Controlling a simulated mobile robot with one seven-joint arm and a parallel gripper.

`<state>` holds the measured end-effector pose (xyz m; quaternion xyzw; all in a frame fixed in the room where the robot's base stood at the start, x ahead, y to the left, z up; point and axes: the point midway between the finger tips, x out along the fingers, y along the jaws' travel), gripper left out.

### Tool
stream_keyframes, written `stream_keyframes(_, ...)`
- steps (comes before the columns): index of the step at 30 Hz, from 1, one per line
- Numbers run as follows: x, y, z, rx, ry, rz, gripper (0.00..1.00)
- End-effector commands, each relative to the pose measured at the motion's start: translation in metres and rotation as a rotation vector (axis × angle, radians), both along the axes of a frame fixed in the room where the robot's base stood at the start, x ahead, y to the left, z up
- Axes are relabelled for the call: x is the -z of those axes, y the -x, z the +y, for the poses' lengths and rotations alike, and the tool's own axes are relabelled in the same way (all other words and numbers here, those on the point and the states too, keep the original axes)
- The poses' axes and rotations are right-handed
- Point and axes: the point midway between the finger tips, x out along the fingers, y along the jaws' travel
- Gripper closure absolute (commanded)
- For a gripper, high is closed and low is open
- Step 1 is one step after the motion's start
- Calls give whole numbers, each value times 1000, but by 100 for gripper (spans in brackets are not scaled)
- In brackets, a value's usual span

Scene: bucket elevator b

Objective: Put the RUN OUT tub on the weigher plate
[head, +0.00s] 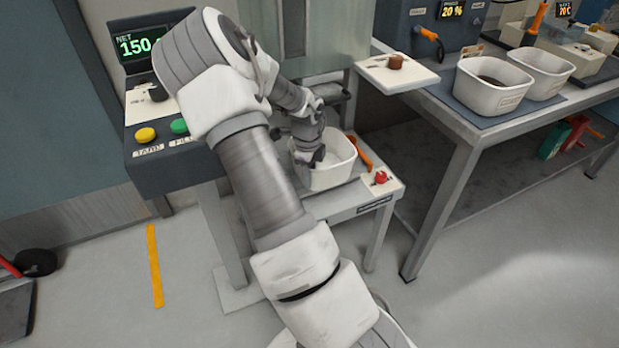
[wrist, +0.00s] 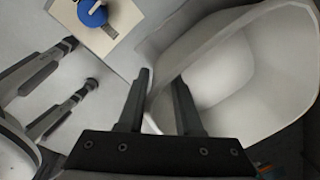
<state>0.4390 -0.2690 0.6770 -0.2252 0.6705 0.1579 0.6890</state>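A white open tub (head: 340,172) stands on a low grey stand below the metal chute, partly hidden by my arm. I cannot read a RUN OUT label on it. My gripper (head: 312,160) reaches down at the tub's left side. In the wrist view my gripper (wrist: 162,78) has its fingers apart, on either side of the wall of the tub (wrist: 215,75). I cannot tell whether they touch the wall. The weigher console (head: 140,115) at left shows NET 150, with its last digits hidden. I cannot make out a weigher plate.
A red button (head: 380,177) and an orange handle (head: 362,152) are by the tub. Two white tubs (head: 492,92) (head: 541,78) stand on the right bench (head: 450,130). The front floor is clear.

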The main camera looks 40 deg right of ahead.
Motion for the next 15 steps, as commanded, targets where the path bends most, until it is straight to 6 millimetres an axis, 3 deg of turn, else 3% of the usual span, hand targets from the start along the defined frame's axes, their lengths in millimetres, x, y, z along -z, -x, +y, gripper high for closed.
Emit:
stream_keyframes(1, -13, 0, 1, 0, 0, -2, 66)
stream_keyframes(7, -48, 1, 4, -1, 0, -2, 66)
stream_keyframes(15, -57, 3, 5, 0, -1, 1, 66)
